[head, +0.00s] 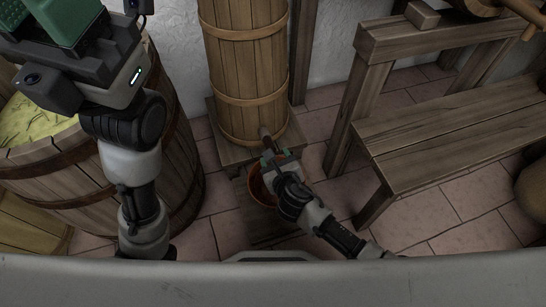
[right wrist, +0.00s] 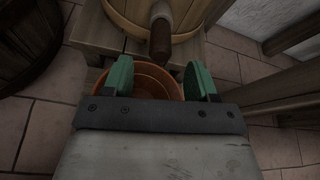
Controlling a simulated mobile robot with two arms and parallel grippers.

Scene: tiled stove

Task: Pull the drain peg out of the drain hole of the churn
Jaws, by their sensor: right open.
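The churn (head: 245,75) is a tall hooped wooden vessel on a low wooden stand in the head view. The drain peg (head: 265,133) sticks out low on its front; in the right wrist view the peg (right wrist: 160,32) shows as a dark-tipped wooden rod pointing toward me. My right gripper (head: 271,154) is just in front of the peg. In the right wrist view its two green fingers (right wrist: 160,78) are apart, with nothing between them, and the peg's end lies beyond and between them. The drain hole is hidden by the peg.
A terracotta bowl (right wrist: 150,79) stands below the peg, under my right gripper. A large barrel (head: 180,130) with yellowish contents stands at the left. A wooden bench (head: 450,125) stands at the right. Tiled floor is clear between the stand and bench.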

